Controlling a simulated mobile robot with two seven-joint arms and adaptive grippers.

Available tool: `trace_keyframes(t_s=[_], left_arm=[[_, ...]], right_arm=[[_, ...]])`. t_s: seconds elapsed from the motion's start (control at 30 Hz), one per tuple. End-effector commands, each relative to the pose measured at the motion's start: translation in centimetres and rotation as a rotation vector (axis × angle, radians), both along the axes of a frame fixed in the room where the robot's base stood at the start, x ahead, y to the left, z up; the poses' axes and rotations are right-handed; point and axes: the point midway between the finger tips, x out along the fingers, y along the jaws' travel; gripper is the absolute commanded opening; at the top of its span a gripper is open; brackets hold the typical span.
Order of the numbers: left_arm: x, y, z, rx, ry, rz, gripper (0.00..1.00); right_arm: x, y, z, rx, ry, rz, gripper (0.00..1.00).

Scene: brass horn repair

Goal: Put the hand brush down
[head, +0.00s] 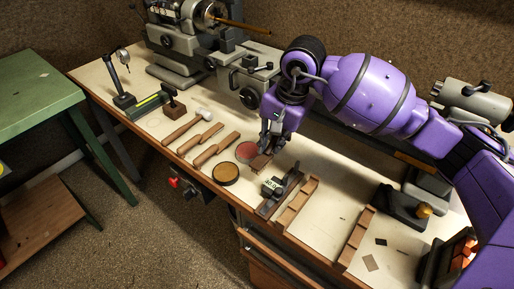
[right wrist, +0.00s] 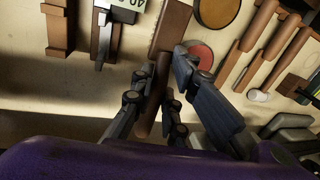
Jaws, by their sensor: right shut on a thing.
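My right gripper (head: 270,142) reaches down over the middle of the pale bench top (head: 330,238). It is shut on the hand brush (head: 261,163), a brown wooden piece that shows just below the fingertips. In the right wrist view the brush's dark handle (right wrist: 149,112) lies between the fingers of the gripper (right wrist: 166,85), and its broader brown part (right wrist: 172,28) points to the top edge. I cannot tell whether the brush touches the bench. My left gripper is not in view.
A red disc (head: 246,151) lies left of the brush, and a round tan-topped tin (head: 226,173) nearer the front edge. A hand plane (head: 279,190) and wooden holders (head: 297,203) stand to the right. Wooden-handled tools (head: 215,149) lie left. A grey lathe (head: 190,45) stands behind.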

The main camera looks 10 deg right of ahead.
Motion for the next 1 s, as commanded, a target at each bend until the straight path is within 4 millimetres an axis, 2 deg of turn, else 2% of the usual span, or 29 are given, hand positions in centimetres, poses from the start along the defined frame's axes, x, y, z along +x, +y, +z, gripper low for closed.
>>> trace_keyframes(t_s=[0.23,0.4,0.77,0.8,0.93,1.0], left_arm=[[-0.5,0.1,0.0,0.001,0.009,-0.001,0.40],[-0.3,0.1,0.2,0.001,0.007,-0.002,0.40],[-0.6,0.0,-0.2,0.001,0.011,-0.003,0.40],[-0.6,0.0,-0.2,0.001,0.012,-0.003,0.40],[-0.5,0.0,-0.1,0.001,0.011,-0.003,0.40],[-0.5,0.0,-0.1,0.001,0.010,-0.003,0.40]], right_arm=[[-0.1,0.0,-2.2,0.000,0.003,-0.001,0.00],[-0.1,0.0,-4.6,0.001,0.004,0.000,0.00],[-0.1,-0.1,-5.3,-0.001,0.001,0.000,0.00],[-0.1,-0.1,-5.4,-0.001,0.003,0.000,0.15],[-0.1,-0.1,-5.2,-0.001,0.002,0.000,0.32],[0.0,-0.1,-5.2,-0.001,0.001,0.000,0.33]])
